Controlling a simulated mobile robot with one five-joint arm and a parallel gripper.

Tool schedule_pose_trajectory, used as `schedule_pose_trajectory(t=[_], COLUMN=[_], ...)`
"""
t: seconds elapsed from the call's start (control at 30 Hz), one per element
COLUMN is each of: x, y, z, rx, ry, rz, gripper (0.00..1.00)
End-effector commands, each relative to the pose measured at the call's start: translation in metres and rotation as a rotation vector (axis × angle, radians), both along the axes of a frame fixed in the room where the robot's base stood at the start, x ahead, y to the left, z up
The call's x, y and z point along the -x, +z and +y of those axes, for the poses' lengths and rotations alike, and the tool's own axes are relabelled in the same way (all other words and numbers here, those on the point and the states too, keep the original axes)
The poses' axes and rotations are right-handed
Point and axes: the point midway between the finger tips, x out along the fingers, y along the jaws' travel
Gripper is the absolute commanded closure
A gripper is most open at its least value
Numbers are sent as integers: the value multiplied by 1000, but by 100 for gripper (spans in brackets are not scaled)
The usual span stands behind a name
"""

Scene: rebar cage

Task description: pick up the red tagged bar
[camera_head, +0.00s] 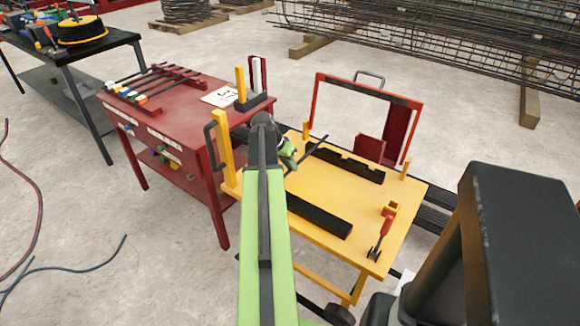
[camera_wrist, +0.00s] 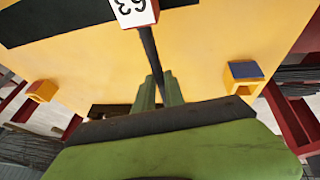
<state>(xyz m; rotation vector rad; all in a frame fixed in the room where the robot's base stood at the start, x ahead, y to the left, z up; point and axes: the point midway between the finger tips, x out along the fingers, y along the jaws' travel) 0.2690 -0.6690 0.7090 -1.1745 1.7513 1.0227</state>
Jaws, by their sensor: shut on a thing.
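The red tagged bar (camera_wrist: 152,55) is a thin dark rod with a tag (camera_wrist: 133,12) that has a white numbered face and red edges. In the wrist view the green fingers of my gripper (camera_wrist: 160,92) are shut on the bar, and the tag end points away from my gripper. In the head view my gripper (camera_head: 287,152) is over the far left part of the yellow cart top (camera_head: 365,205). The bar (camera_head: 311,151) slants there; its tag is not clear in that view. I cannot tell the bar's exact height above the cart.
Two black rests, one notched (camera_head: 345,165) and one nearer (camera_head: 320,217), lie on the cart. The red table (camera_head: 190,110) at left bears a rack of bars (camera_head: 155,80) with coloured ends.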

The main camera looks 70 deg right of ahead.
Motion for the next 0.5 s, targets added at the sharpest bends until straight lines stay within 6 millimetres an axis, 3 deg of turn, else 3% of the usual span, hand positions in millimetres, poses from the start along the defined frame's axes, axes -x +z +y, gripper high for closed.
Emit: schedule_pose_trajectory(t=[0.03,0.1,0.5], x=[0,0,71], y=[15,25,71], z=[0,0,45], rx=[1,1,1], ry=[0,0,-3], rz=[1,1,1], gripper=[100,100,100])
